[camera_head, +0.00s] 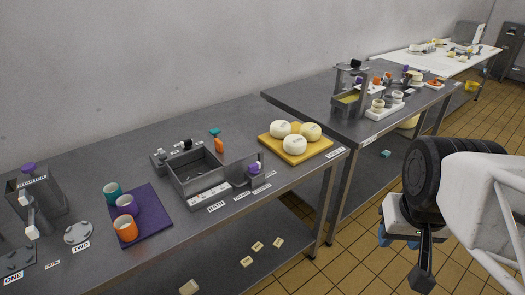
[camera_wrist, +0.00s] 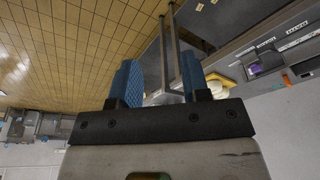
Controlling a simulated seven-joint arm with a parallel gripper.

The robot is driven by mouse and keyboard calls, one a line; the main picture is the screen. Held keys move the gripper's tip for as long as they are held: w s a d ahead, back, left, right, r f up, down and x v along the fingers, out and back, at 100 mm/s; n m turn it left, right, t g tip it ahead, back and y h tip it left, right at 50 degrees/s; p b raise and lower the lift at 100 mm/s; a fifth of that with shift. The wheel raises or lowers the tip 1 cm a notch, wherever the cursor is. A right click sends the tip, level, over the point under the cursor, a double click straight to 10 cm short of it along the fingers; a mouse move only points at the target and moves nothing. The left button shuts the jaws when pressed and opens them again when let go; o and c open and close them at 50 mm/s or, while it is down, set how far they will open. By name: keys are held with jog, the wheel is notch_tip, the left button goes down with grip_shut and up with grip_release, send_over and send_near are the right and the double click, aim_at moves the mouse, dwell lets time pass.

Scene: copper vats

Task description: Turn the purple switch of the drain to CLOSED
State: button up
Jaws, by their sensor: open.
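A small purple piece (camera_head: 255,167), which looks like the drain's switch, sits on a grey bracket at the right end of the metal basin (camera_head: 196,172) on the near steel table. Its setting is too small to read. A purple piece beside several labels also shows at the right of the wrist view (camera_wrist: 255,69). My gripper (camera_head: 399,243) is open and empty, off the table to the right, above the tiled floor. Its blue fingers (camera_wrist: 158,78) stand apart in the wrist view with nothing between them.
A yellow board with white rounds (camera_head: 292,148) lies right of the basin. A purple mat with cups (camera_head: 155,224) lies left of it. A grey box with a purple knob (camera_head: 28,168) stands at far left. A second steel table (camera_head: 290,92) stands behind, right.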

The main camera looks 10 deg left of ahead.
jog(key=shift+c, duration=0.4)
jog(key=shift+c, duration=1)
jog(key=n+g, duration=0.3)
jog(key=n, duration=2.4)
send_over(254, 165)
jog(key=f, duration=1.1)
jog(key=shift+w+f, duration=0.15)
jog(key=shift+w, duration=0.05)
jog(key=shift+f, duration=0.1)
jog(key=shift+f, duration=3.8)
